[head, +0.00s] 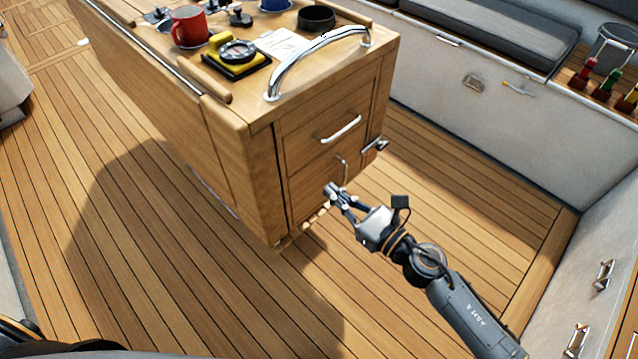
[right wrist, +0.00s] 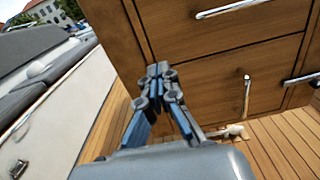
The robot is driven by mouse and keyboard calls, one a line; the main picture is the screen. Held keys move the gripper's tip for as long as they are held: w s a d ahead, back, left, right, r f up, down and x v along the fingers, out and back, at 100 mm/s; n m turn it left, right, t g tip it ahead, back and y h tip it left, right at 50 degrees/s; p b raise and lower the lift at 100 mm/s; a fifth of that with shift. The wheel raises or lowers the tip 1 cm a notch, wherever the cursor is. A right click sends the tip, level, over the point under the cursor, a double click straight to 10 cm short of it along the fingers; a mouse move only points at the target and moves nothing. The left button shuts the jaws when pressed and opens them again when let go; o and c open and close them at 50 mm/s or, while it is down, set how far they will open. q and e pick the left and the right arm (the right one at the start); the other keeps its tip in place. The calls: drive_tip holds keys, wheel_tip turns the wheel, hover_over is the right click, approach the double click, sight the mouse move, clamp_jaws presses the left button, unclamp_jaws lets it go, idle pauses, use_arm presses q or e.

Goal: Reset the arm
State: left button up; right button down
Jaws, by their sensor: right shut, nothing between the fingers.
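My right arm comes in from the lower right in the head view. Its gripper (head: 331,189) is in front of the lower part of the wooden cabinet's end face (head: 262,185). The right gripper also shows in the right wrist view (right wrist: 160,72), with its fingertips together and nothing between them. I cannot tell whether the fingertips touch the cabinet. The left gripper is not in view.
The cabinet has a drawer handle (head: 340,129), a small lower handle (head: 343,170) and a curved steel rail (head: 318,60). A red mug (head: 189,27) and a compass (head: 238,51) stand on top. A bench (head: 480,30) lies behind.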

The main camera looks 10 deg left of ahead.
drive_tip(key=d+f+m+t+h+p, duration=0.2)
drive_tip(key=d+f+m+h, duration=0.5)
drive_tip(key=d+f+m, duration=0.75)
drive_tip(key=s+d+f+m+g+h+p, duration=0.1)
drive_tip(key=s+d+f+m+h, duration=0.1)
drive_tip(key=s+d+f+m, duration=0.35)
drive_tip(key=s+d+f+m+g+h+p, duration=0.1)
drive_tip(key=s+d+f+m+g+h, duration=0.15)
drive_tip(key=f+m, duration=0.6)
use_arm(q)
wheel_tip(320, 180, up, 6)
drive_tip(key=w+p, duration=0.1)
drive_tip(key=p, duration=0.1)
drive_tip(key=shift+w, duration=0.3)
use_arm(e)
drive_tip(key=s+d+f+m+g+h, duration=0.1)
drive_tip(key=s+f+m, duration=0.4)
drive_tip(key=s, duration=0.6)
drive_tip(key=s+d+f+m+g+h, duration=0.1)
drive_tip(key=s+f+m+g, duration=0.3)
drive_tip(key=s, duration=0.7)
drive_tip(key=s+d+f+m+g+h, duration=0.1)
drive_tip(key=s+d+f+m+g, duration=0.1)
drive_tip(key=s+f+m, duration=0.5)
drive_tip(key=s+g, duration=0.1)
drive_tip(key=s, duration=0.3)
drive_tip(key=shift+s+d+f, duration=0.25)
drive_tip(key=shift+d+f, duration=0.1)
